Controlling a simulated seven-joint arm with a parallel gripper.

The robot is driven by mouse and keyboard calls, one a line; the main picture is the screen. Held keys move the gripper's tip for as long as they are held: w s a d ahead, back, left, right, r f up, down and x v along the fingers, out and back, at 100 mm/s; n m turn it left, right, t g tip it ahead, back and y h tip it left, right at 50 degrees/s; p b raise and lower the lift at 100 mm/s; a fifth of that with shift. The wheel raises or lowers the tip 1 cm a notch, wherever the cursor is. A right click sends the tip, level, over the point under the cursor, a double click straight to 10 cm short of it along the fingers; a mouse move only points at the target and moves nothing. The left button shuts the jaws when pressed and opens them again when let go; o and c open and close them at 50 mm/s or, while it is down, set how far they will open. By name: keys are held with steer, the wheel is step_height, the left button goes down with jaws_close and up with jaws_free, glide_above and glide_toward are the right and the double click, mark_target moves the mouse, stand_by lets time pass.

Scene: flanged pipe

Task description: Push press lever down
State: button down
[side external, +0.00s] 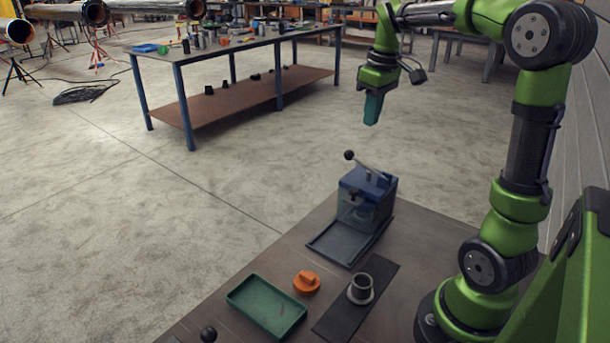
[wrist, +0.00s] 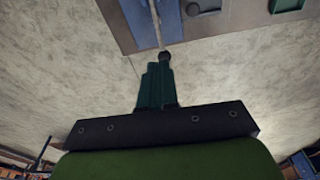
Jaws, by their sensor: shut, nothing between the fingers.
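The blue press (side external: 365,200) stands on the near table, with a tray-like base plate in front of it. Its lever (side external: 368,163) slants up to the left and ends in a black ball knob (side external: 349,155). My gripper (side external: 371,110) hangs above the press, up and slightly right of the knob, with a clear gap in the side view. Its teal fingers are together and empty. In the wrist view the shut fingers (wrist: 158,85) point toward the knob (wrist: 165,57), which shows just past their tips, with the lever rod (wrist: 157,25) running up from it.
On the near table are a green tray (side external: 267,305), an orange part (side external: 306,282) and a grey flanged pipe (side external: 361,289) on a dark mat (side external: 335,318). A blue-legged workbench (side external: 240,45) stands farther back. The space around the knob is free.

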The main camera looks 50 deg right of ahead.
steer(key=r, duration=0.5)
steer(key=shift+s+r, duration=0.2)
steer(key=shift+r, duration=0.05)
steer(key=s+a+f+m+t+y, duration=0.1)
steer(key=s+a+f+t, duration=0.2)
steer(key=a, duration=0.8)
steer(key=s+a+f+m+t+y, duration=0.1)
steer(key=s+a+f, duration=0.4)
steer(key=a, duration=0.6)
steer(key=shift+s+f+m+t, duration=0.15)
steer(key=shift+f+m+t, duration=0.1)
steer(key=shift+m+t, duration=0.55)
steer(key=c, duration=1.8)
jaws_free()
